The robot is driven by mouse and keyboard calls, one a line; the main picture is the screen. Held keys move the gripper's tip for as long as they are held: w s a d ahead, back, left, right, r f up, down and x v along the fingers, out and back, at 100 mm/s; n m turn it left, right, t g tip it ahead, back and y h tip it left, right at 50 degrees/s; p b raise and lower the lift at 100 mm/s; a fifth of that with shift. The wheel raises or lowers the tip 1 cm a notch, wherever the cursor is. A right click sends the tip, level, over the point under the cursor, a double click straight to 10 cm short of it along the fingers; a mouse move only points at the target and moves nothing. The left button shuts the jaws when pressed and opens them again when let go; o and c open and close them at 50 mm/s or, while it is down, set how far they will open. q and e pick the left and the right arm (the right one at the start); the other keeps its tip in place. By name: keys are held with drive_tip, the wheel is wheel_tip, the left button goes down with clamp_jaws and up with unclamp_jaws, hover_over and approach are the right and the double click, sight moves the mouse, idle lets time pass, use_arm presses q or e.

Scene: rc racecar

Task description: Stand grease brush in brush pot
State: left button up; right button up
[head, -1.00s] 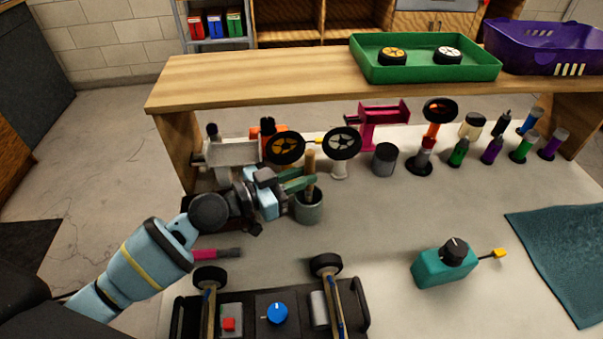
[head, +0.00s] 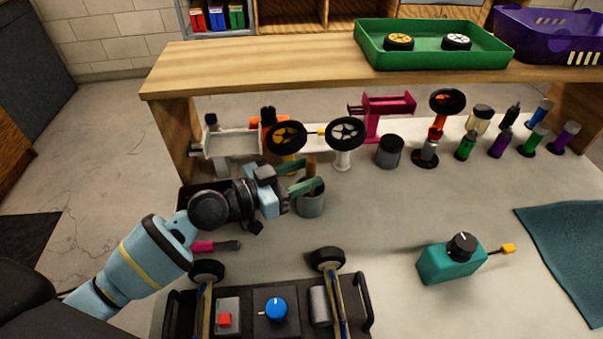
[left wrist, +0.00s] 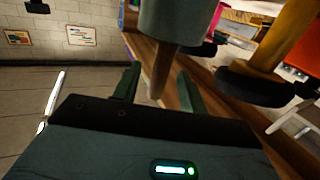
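The grease brush's wooden handle (head: 311,164) stands up out of the grey-green brush pot (head: 312,207), left of the middle of the table in the head view. Its bristle end is hidden inside the pot. My left gripper (head: 304,187) is at the pot's rim, with its green fingers beside the handle. In the left wrist view, which appears upside down, the handle (left wrist: 160,72) lies between the two spread fingers (left wrist: 158,90), with gaps on both sides. The pot (left wrist: 173,20) is at the top there. My right gripper is not in view.
Wheels on stands (head: 345,133) are close behind the pot, with a dark grey cup (head: 390,152) to its right. A black car chassis (head: 255,310) is in front. A teal box (head: 450,262) sits on the right. The table between is clear.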

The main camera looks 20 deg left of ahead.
use_arm(q)
drive_tip(key=shift+s+a, duration=0.2)
drive_tip(key=shift+a, duration=0.05)
drive_tip(key=b+v, duration=0.2)
drive_tip(key=v, duration=0.5)
drive_tip(key=shift+s, duration=0.1)
idle(0.9)
drive_tip(key=shift+r, duration=0.1)
